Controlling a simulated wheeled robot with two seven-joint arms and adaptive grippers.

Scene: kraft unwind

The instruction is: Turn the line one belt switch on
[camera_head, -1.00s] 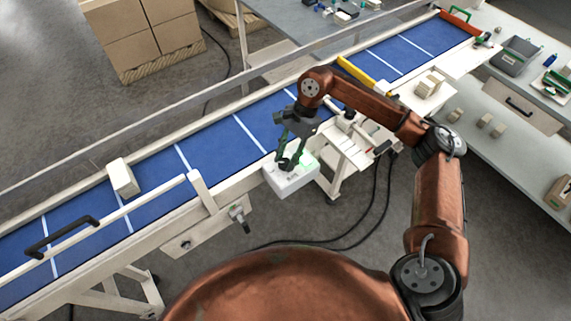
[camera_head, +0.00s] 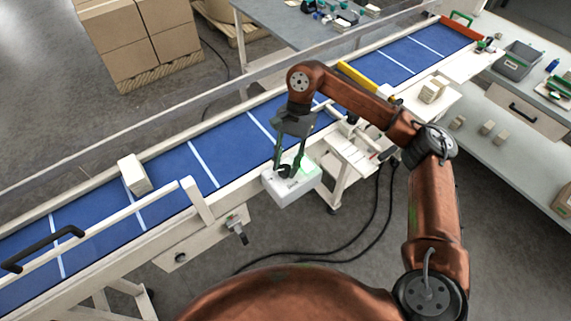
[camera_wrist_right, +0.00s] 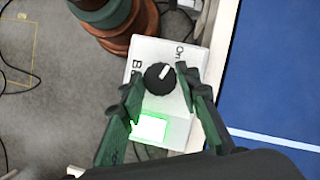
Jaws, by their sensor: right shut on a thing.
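The belt switch is a white box (camera_head: 292,187) at the near side of the conveyor. A green lit patch (camera_wrist_right: 150,127) glows below the knob. My right gripper (camera_head: 288,172) points down at the box, its two fingers shut on the knob from either side. My left gripper is not in view.
The blue conveyor belt (camera_head: 233,147) crosses the view, with a pale carton (camera_head: 134,174) on it. A yellow bar (camera_head: 358,77) spans it further along. A white guard rail (camera_head: 110,221) and black handle (camera_head: 42,250) are at left. Cables lie on the floor.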

